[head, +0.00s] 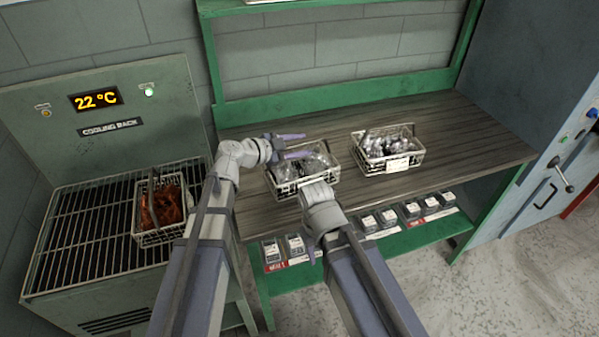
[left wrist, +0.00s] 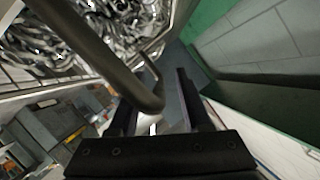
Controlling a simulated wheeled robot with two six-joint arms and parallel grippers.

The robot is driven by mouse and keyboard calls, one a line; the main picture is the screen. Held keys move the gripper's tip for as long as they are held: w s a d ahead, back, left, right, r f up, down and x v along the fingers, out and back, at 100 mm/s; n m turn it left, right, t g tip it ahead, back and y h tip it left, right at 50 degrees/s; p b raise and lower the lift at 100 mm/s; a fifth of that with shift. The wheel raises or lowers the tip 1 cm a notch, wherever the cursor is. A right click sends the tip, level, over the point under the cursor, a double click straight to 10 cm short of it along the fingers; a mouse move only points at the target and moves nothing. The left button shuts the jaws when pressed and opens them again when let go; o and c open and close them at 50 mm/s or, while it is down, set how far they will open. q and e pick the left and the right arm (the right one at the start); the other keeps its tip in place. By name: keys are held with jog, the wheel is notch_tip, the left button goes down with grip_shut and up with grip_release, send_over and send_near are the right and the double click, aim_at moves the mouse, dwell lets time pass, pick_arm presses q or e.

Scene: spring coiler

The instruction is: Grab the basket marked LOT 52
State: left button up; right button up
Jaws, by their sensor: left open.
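Three wire baskets show in the head view. The middle basket (head: 290,187), holding grey metal springs, stands on the bench; my right arm partly covers its front. The right basket (head: 402,164) stands on the bench with grey springs and a white tag. The left basket (head: 163,237) holds orange-red coils. I cannot read any lot number. My left gripper (head: 296,145) is open at the middle basket's top left. In the left wrist view, its dark handle (left wrist: 110,60) reaches between the open fingers (left wrist: 155,105). My right gripper (head: 311,250) points down before the bench, mostly hidden.
The left basket is on a cooling rack (head: 85,235) with a 22 °C display. Several small labelled boxes (head: 410,209) line the lower green shelf. A green upright frame backs the bench (head: 478,140). A grey cabinet stands at right. The bench's right end is clear.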

pick_arm(q)
grip_shut()
dwell(0.3)
dwell(1.1)
